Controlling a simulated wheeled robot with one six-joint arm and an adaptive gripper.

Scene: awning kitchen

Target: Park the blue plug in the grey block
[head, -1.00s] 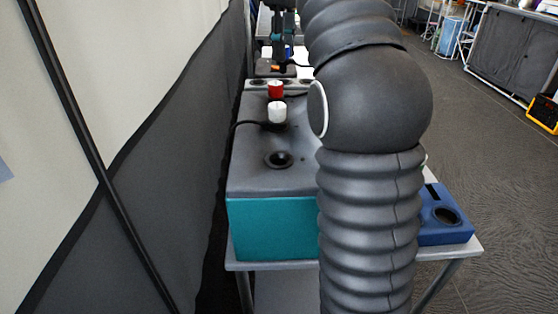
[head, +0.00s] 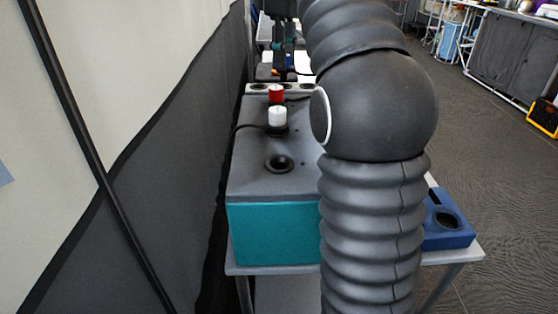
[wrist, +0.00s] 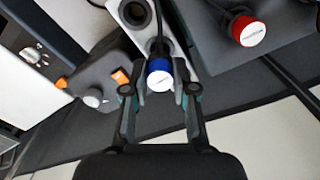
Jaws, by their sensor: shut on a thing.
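The blue plug (wrist: 160,75), with a white end face, sits between the two fingertips of my gripper (wrist: 159,89) in the wrist view. My gripper is shut on it. The light grey block (wrist: 180,70) with round dark holes lies right behind the plug. One hole (wrist: 137,13) shows empty; a dark cable runs from the plug over the block. Whether the plug is in a hole or above it, I cannot tell. In the head view the grey block (head: 256,89) is a narrow strip behind the teal box, and my gripper (head: 284,70) is small and partly hidden by my arm.
A red plug (head: 276,93) and a white plug (head: 277,116) stand on the teal box (head: 275,232) with a grey top. An empty round socket (head: 279,163) is nearer. A blue holder (head: 446,232) is at right. A fabric wall (head: 150,150) runs close along the left.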

